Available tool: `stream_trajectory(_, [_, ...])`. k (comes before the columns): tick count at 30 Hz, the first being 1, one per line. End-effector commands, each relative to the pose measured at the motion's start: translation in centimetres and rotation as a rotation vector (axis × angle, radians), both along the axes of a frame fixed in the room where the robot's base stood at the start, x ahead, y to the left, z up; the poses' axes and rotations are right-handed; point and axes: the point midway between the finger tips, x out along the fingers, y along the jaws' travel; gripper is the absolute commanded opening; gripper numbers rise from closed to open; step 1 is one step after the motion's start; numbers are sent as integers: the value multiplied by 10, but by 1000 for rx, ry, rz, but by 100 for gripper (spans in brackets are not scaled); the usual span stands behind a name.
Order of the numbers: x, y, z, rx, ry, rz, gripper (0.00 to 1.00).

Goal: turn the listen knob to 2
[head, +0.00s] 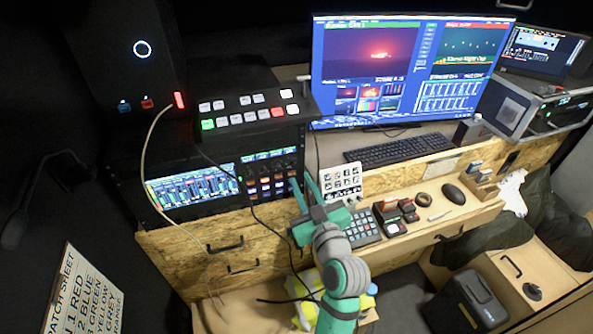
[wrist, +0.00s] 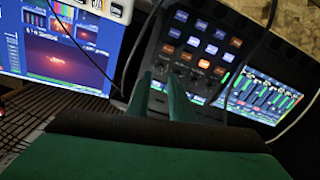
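My gripper (head: 302,179) is raised in front of the rack, its two teal fingers apart and nothing between them. In the wrist view the fingers (wrist: 160,76) point at the lower edge of a dark button panel (wrist: 200,45) with lit blue and orange keys. The same panel (head: 271,180) shows in the head view just left of my fingertips. Small dark round shapes sit on the panel near the fingers, but I cannot tell which one is the listen knob or read its setting. No contact with the panel is visible.
A white button box (head: 342,181) and a keypad (head: 361,228) stand close right of my gripper. Loose cables (head: 150,135) hang across the rack front, and dark cables cross the wrist view near the panel. The monitor (head: 405,70) and keyboard (head: 398,148) are behind.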

Motion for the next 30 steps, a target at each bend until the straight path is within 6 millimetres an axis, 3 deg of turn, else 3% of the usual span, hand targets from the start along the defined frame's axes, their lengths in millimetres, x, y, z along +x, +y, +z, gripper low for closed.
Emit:
stream_trajectory(9, [45, 16, 0, 1, 1, 2, 20])
stream_trajectory(23, [55, 17, 0, 0, 1, -1, 20])
stream_trajectory(25, [55, 16, -1, 0, 1, -3, 3])
stream_trajectory(26, [55, 16, -1, 0, 1, -3, 0])
stream_trajectory(30, [55, 16, -1, 1, 2, -3, 0])
